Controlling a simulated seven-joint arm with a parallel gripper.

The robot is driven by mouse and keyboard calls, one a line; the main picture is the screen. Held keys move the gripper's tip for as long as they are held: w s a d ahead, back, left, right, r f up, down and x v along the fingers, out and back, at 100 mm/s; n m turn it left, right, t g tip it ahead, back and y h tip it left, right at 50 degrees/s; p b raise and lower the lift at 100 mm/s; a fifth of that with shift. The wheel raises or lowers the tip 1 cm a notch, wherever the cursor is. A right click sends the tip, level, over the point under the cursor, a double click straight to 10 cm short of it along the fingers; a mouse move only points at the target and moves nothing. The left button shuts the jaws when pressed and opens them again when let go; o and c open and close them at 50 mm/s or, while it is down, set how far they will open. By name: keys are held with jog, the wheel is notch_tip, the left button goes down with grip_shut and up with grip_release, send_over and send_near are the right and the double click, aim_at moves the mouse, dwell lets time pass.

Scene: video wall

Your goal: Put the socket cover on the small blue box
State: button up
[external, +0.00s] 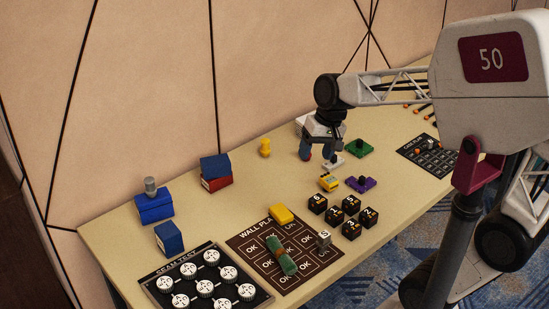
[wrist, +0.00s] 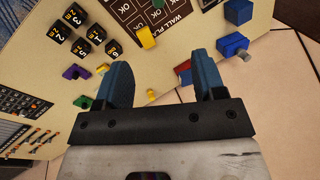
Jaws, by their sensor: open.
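My gripper (external: 318,155) is open above the far part of the table, and its two blue fingers also show in the wrist view (wrist: 163,62) with nothing held between them. Another blue box (external: 155,207) bears a grey cylinder (external: 151,186). Which one is the small blue box is unclear.
A blue box (external: 215,165) sits on a red one (external: 217,183). A yellow pawn (external: 265,147), purple piece (external: 360,184), green piece (external: 359,148) and several black number cubes (external: 351,229) stand around. A wall-plan board (external: 240,245) carries a yellow block (external: 281,213) and green roll (external: 281,255).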

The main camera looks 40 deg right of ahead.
jog(key=s+d+f+n+t+h, duration=0.1)
jog(key=s+d+n+h, duration=0.2)
jog(key=s, duration=0.9)
jog(key=d, duration=0.2)
jog(key=shift+s+d+n, duration=0.3)
jog(key=shift+d, duration=0.05)
